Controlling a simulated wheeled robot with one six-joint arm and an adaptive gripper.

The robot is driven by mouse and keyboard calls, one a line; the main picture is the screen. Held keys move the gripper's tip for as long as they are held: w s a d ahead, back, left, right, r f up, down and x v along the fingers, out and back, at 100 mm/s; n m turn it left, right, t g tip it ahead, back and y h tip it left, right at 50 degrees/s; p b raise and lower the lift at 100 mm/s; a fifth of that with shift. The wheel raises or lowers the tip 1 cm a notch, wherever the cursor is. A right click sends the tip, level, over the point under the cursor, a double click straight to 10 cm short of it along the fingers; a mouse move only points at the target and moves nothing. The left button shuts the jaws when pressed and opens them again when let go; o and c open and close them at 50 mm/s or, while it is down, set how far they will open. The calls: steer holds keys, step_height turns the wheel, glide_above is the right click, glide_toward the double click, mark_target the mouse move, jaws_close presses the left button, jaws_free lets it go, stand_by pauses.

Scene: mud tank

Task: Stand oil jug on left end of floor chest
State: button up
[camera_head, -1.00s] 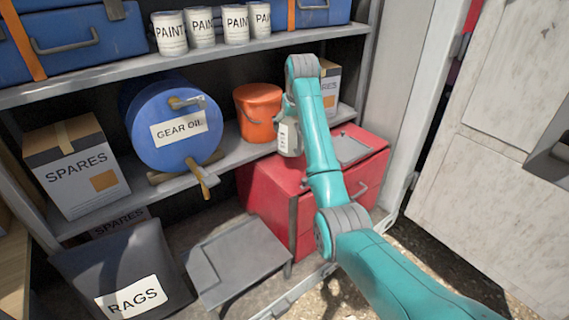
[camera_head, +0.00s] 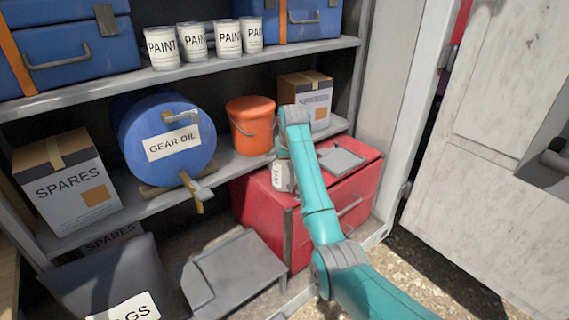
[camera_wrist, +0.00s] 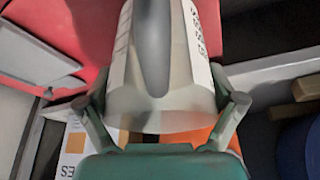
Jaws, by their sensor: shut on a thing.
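The oil jug is a pale container with a printed white label. It shows in the head view (camera_head: 282,176) at the left end of the red floor chest (camera_head: 259,214), and large in the wrist view (camera_wrist: 160,95). My gripper (camera_wrist: 165,112) is shut on the jug, with one finger on each side of it. In the head view my arm hides most of the gripper and part of the jug. The jug looks upright, its base at or just above the chest top; I cannot tell whether it touches.
A grey flat tray (camera_head: 342,160) lies on the chest's right part. A grey panel (camera_head: 235,275) lies low in front, left of the chest.

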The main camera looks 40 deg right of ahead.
steer(key=o, duration=1.4)
steer(key=shift+f, duration=0.1)
steer(key=v, duration=1.2)
steer(key=shift+s, duration=0.15)
